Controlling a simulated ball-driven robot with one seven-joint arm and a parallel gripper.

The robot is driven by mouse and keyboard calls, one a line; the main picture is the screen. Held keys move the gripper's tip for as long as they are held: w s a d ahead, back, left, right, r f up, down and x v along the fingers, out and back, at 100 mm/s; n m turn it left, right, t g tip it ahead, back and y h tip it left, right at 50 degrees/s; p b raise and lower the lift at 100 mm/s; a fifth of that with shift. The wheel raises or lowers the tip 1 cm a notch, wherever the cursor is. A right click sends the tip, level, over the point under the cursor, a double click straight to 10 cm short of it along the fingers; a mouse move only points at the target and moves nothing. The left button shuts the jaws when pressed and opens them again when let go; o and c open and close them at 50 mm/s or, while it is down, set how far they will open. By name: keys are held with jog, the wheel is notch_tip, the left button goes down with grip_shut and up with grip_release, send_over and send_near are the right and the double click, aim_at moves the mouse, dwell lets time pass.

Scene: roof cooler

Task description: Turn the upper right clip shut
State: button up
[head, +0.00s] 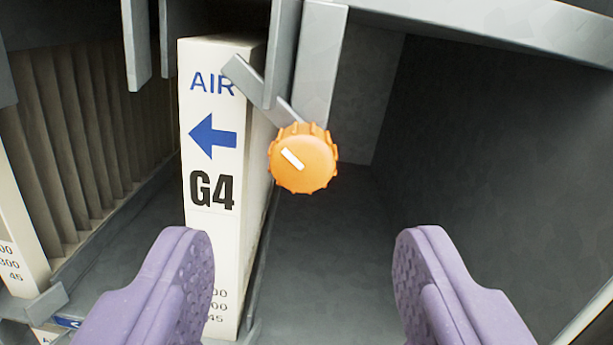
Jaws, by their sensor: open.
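The clip's orange ribbed knob (312,168) is on the grey upright post right of the filter, with a white index mark slanting from upper left to lower right. A grey clip bar (248,79) runs diagonally up and left from behind the knob. Its tip overlaps the upper right front of the white filter (211,230), which is marked AIR, a blue left arrow and G4. My gripper (304,270) shows two purple padded fingers, wide apart and empty. They are low in the view, left and right of the knob, and do not touch it.
A pleated filter (85,140) stands in the left bay. Grey metal strips (139,45) hang from the top in front of the filters. A dark, empty compartment (460,150) opens on the right, under a grey top rail (500,25).

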aim_at(304, 166)
jog(key=w, duration=0.7)
jog(key=shift+w+a, duration=0.3)
jog(key=shift+w, duration=0.1)
jog(key=c, duration=1)
